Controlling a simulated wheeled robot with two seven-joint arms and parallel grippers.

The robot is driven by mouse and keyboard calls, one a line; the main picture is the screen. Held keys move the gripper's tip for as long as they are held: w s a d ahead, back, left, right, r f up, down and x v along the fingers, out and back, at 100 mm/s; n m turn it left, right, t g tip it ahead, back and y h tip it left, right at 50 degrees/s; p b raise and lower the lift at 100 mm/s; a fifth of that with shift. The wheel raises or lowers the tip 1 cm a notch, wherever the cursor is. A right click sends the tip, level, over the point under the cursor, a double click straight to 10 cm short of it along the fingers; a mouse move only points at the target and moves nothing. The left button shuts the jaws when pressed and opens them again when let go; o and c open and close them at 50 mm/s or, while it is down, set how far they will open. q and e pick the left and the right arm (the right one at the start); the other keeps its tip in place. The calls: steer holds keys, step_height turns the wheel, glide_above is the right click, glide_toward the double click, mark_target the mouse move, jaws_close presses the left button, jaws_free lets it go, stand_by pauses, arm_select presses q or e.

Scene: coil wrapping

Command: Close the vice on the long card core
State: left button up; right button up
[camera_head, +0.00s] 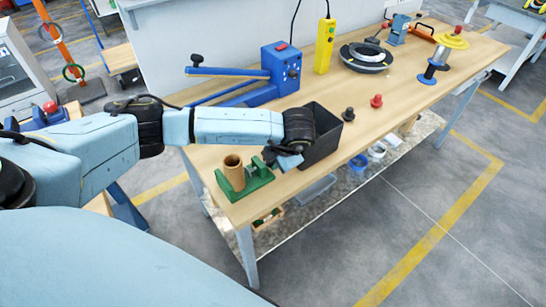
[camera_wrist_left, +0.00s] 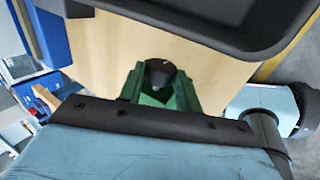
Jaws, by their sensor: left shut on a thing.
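The green vice (camera_head: 246,184) stands at the near left corner of the workbench. The brown card core (camera_head: 233,172), a short hollow tube, stands upright in it. I cannot tell whether both jaws touch the core. My left gripper (camera_head: 272,161) is at the vice's right end, low beside the black bin, and is shut on the vice's handle, which it mostly hides. In the left wrist view the green vice (camera_wrist_left: 158,98) shows with a dark round knob (camera_wrist_left: 160,73) at its end. The core is hidden there. My right gripper is out of view.
The black bin (camera_head: 322,146) stands right beside my left gripper. Behind are a blue lever machine (camera_head: 281,66) and a yellow control box (camera_head: 324,46). Black and red knobs (camera_head: 376,101) stand further right. The bench's front edge runs close to the vice.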

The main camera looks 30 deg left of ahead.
arm_select(q)
steer(key=shift+w+a+r+g+h, duration=0.1)
steer(key=shift+a+g+h, duration=0.15)
steer(key=shift+h, duration=0.75)
steer(key=shift+w+a+g+h+b, duration=0.15)
steer(key=shift+g+h+b, duration=0.15)
steer(key=shift+h, duration=0.3)
steer(key=shift+s+a+g+h+b, duration=0.15)
steer(key=shift+g+h+b, duration=0.1)
steer(key=shift+h, duration=0.35)
steer(key=shift+w+g+h, duration=0.15)
steer(key=shift+g+h, duration=0.15)
steer(key=shift+h, duration=0.3)
steer(key=h+b, duration=0.1)
steer(key=g+h+b, duration=0.1)
steer(key=shift+w+a+f+h+b, duration=0.2)
steer(key=shift+a+h+b, duration=0.1)
steer(key=shift+a+b, duration=0.1)
steer(key=shift+r+h, duration=0.15)
steer(key=shift+h, duration=0.25)
